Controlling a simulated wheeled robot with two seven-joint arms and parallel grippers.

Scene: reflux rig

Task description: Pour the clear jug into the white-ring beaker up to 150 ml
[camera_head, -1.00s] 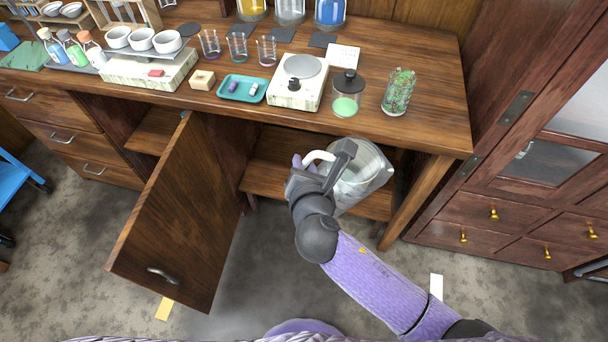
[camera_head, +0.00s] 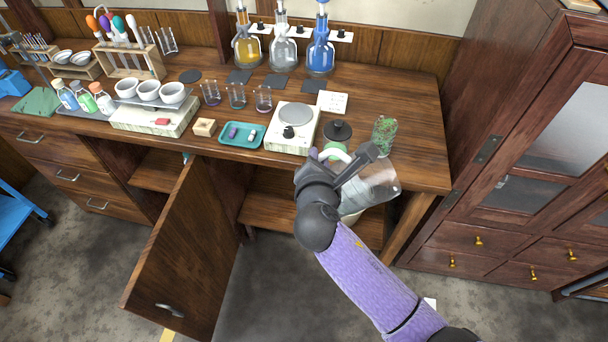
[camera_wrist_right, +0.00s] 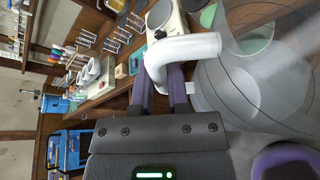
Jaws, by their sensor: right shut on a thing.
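My right gripper (camera_head: 342,168) is shut on the white handle of the clear jug (camera_head: 377,184), in front of the bench's front edge at the right. The jug is see-through and looks tilted in the head view. In the right wrist view the gripper's purple fingers (camera_wrist_right: 163,90) are at the white handle (camera_wrist_right: 190,47), with the jug body (camera_wrist_right: 235,95) to the right. Three small beakers stand in a row on the bench: left (camera_head: 210,94), middle (camera_head: 236,97) and right (camera_head: 263,99). I cannot tell which has the white ring. My left gripper is not in view.
A hotplate (camera_head: 293,128), a dark-lidded jar (camera_head: 337,133) and a green-filled glass (camera_head: 384,135) stand near the jug. A teal tray (camera_head: 242,135) lies left of the hotplate. Flasks (camera_head: 320,50) line the back. A cabinet door (camera_head: 180,245) hangs open below.

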